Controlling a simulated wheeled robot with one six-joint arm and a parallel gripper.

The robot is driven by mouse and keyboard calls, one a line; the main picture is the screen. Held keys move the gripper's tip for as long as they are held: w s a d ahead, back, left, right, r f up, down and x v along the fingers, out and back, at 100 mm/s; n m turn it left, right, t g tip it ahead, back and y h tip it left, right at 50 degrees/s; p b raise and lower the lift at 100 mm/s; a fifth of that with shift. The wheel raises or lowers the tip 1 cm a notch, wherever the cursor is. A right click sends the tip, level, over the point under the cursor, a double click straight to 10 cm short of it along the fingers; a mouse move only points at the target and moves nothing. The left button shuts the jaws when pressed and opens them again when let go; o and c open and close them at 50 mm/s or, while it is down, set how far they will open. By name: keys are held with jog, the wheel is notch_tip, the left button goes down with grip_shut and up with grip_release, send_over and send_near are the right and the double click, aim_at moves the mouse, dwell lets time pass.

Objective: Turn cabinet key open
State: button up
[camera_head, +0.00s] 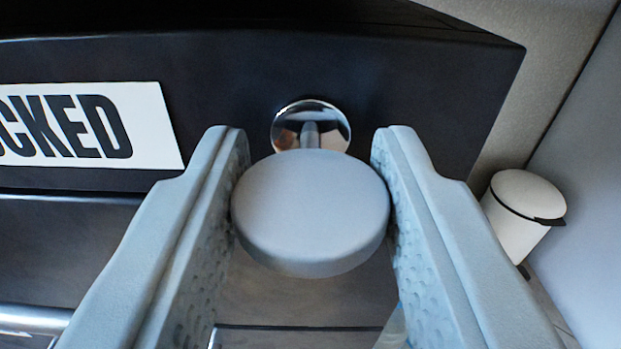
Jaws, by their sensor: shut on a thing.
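The cabinet key (312,210) shows a round grey head, with a thin shaft running back into a shiny round metal lock plate (338,130). The lock plate sits on the dark cabinet (420,90), near its right end. My gripper (311,205) is shut on the key head, with one grey finger on its left and one on its right. The key shaft appears to be in the lock. The key head is round and plain, so I cannot tell its turn angle. The lower part of the cabinet front is partly hidden by the fingers.
A white sign (85,125) with black letters ending in "CKED" is on the cabinet front at left. A metal bar (35,318) shows at lower left. A white bin (520,215) stands to the right, beside a pale wall (590,180).

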jog(key=shift+n, duration=0.3)
jog(key=n, duration=0.3)
jog(key=shift+n, duration=0.4)
jog(key=n, duration=0.9)
jog(key=shift+f+n, duration=0.1)
jog(key=shift+n, duration=1.9)
jog(key=o, duration=1)
